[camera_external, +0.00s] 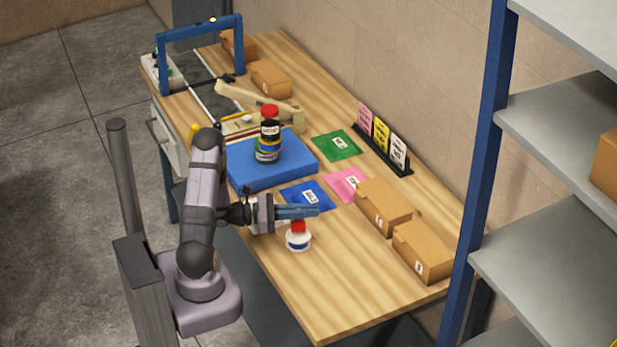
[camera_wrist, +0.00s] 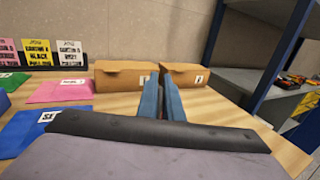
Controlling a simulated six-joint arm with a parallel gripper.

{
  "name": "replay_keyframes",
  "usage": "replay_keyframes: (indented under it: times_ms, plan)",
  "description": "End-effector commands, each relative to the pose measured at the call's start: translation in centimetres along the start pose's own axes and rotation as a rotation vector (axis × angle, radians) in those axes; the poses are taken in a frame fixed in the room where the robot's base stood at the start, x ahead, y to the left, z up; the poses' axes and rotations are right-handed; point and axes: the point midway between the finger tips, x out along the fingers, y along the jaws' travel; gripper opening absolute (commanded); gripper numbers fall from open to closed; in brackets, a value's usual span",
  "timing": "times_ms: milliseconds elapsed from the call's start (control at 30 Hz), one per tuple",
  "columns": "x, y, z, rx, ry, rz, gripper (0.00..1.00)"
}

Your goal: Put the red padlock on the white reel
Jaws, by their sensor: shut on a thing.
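The red padlock (camera_external: 298,227) shows just below my gripper's fingers in the external view. My gripper (camera_external: 306,211) is shut on it. The white reel (camera_external: 298,242), with a dark blue band, stands on the table directly below the padlock. The padlock's lower edge meets the reel's top in the picture; I cannot tell whether they touch.
Two cardboard boxes (camera_external: 383,207) (camera_external: 422,251) stand to the right. Blue (camera_external: 307,195), pink (camera_external: 347,185) and green (camera_external: 336,146) packets lie behind. A blue block (camera_external: 243,176) bears stacked containers (camera_external: 269,134). The table's front end (camera_external: 345,310) is clear.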

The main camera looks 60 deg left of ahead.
Motion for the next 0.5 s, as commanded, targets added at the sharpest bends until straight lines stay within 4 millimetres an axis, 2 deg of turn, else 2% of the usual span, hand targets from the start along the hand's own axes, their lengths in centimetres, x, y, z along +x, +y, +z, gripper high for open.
replay_keyframes:
  times_ms: [200, 500]
  plan:
    - [0.0, 0.0, -1.4, 0.001, 0.000, 0.000, 0.00]
    - [0.0, 0.0, -1.5, 0.001, -0.001, 0.000, 0.00]
